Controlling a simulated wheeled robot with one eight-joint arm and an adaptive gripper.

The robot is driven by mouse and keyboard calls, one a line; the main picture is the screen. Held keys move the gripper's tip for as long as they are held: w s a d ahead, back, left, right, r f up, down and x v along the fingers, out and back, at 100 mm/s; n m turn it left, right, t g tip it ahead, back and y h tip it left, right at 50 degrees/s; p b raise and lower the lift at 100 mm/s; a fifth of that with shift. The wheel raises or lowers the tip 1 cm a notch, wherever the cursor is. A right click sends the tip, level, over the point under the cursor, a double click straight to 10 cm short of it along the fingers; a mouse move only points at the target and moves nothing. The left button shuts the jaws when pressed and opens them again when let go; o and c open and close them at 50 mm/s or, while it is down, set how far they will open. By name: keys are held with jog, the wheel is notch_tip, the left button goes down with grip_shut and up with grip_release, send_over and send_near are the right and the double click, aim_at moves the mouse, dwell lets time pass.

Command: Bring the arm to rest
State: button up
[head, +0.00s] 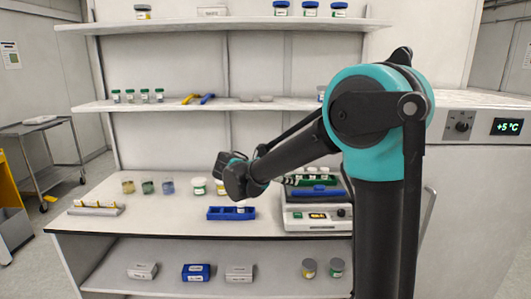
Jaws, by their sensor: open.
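My arm rises at the right of the head view, bends at a teal and black elbow and reaches left over the bench.
Several jars stand along the bench (150,222). Shelves (180,104) cross behind; a cart (45,132) is far left.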

jog(key=s+d+f+m, duration=0.1)
jog(key=d+f+m, duration=0.1)
jog(key=s+d+f+m+g+y, duration=0.1)
jog(key=s+d+f, duration=0.1)
jog(key=d, duration=0.1)
jog(key=s+d+f+m+g+y, duration=0.1)
jog(key=s+d+f+m, duration=0.1)
jog(key=d, duration=0.1)
jog(key=shift+s+d+f+m, duration=0.1)
jog(key=shift+d+f+m, duration=0.1)
jog(key=shift+f+m, duration=0.15)
jog(key=s+d+f+m+g+y, duration=0.1)
jog(key=s+d+f+m+y, duration=0.1)
jog(key=s+f+m+y, duration=0.2)
jog(key=s+d+f+m+y, duration=0.2)
jog(key=s+f+m+y, duration=0.2)
jog(key=s+f+m, duration=0.7)
jog(key=s+m, duration=0.4)
jog(key=s, duration=0.1)
jog(key=shift+g+y, duration=0.3)
jog(key=shift+g, duration=0.1)
